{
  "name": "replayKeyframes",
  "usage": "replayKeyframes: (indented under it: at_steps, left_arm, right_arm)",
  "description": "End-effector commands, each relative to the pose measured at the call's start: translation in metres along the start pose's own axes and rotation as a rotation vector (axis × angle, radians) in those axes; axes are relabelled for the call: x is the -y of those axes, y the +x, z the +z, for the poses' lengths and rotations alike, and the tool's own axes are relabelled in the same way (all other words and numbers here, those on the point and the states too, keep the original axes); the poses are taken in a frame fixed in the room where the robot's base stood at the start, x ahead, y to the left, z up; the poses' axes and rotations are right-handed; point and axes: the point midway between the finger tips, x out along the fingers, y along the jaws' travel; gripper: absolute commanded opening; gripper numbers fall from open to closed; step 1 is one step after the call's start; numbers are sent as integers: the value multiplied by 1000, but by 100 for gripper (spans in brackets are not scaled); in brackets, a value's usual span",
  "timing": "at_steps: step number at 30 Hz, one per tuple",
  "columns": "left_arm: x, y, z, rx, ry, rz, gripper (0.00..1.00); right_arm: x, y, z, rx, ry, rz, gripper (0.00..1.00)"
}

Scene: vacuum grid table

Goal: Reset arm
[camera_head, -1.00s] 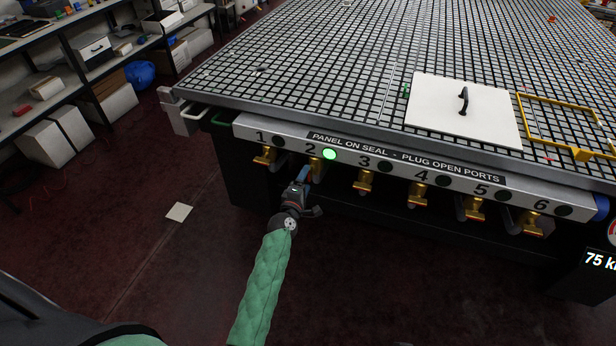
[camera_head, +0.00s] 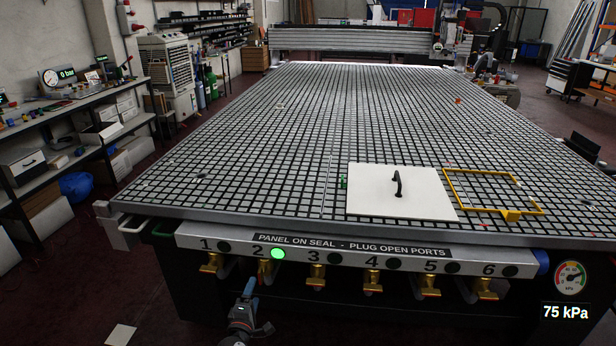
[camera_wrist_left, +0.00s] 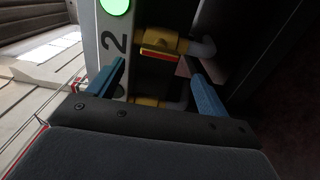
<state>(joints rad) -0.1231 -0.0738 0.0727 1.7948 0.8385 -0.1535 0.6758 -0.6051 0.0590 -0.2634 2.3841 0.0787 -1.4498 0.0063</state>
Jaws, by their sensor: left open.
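My left gripper (camera_head: 250,288) is at the lower front of the table, just below the brass valve at port 2 (camera_head: 264,268). In the left wrist view my left gripper (camera_wrist_left: 155,78) has its two blue fingers spread apart. The port 2 valve (camera_wrist_left: 163,45) shows there beyond and between the fingertips, with a red and yellow handle. I see no grip on it. The round lamp beside the number 2 (camera_head: 278,254) glows green. My right gripper is not in view.
The grid table (camera_head: 250,150) carries a white panel with a black handle (camera_head: 400,200) and a yellow frame (camera_head: 450,188) beside it. A gauge (camera_head: 571,278) reads 75 kPa. The other port lamps are dark. Shelves (camera_head: 70,165) stand at the left, with open floor between.

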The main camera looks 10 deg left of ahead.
Motion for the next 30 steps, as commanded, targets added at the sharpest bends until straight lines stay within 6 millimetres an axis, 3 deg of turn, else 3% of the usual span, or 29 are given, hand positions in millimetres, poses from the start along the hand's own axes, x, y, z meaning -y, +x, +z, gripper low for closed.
replayKeyframes:
  at_steps: [5,10,17,23,30]
  left_arm:
    - [10,-1,12,64,91,-48,78]
    - [28,-7,36,220,273,-155,78]
    - [22,-32,73,490,620,-287,78]
    - [5,-77,93,717,934,-410,78]
    - [-8,-170,97,941,1219,-606,78]
  right_arm:
    - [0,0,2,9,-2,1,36]
    - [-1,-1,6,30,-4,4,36]
    - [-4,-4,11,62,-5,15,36]
    - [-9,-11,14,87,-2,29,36]
    - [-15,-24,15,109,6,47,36]
